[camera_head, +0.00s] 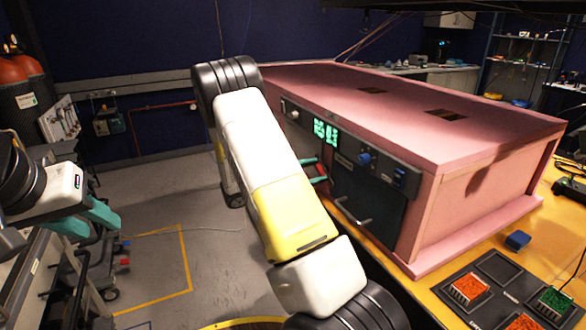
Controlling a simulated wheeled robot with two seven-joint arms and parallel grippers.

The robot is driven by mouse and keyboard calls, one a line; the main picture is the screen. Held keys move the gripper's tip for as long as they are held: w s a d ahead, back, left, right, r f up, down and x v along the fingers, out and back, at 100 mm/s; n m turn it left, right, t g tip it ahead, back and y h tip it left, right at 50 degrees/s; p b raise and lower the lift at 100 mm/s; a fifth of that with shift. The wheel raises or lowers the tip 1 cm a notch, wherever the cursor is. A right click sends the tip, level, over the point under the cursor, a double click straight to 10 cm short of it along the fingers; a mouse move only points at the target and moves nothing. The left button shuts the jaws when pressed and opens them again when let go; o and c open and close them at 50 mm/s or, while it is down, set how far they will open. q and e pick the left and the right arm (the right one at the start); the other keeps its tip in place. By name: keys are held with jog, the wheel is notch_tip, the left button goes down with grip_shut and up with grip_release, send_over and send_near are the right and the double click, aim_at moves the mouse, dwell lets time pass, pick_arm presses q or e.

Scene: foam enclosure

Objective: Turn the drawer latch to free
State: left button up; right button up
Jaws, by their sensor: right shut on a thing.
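The pink enclosure (490,150) stands on the yellow bench, with a dark control panel on its front. Below the panel is a dark front (375,190) with a pale bar handle (349,214). My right gripper (318,172) is at the left edge of this dark front, mostly hidden behind my own arm. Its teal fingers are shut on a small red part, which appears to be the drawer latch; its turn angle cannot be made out. My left gripper (92,216) is at the far left, away from the enclosure, and its finger gap is unclear.
The panel carries a green display (325,131) and a blue knob (364,158). Open floor lies left of the bench.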

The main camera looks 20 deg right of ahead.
jog(key=m, duration=0.6)
jog(key=shift+s+f, duration=0.1)
jog(key=m, duration=0.6)
jog(key=shift+f, duration=0.15)
jog(key=shift+m, duration=0.3)
jog(key=o, duration=1.4)
jog(key=shift+a, duration=0.15)
jog(key=a, duration=0.7)
jog(key=shift+s+a, duration=0.3)
jog(key=shift+s, duration=0.05)
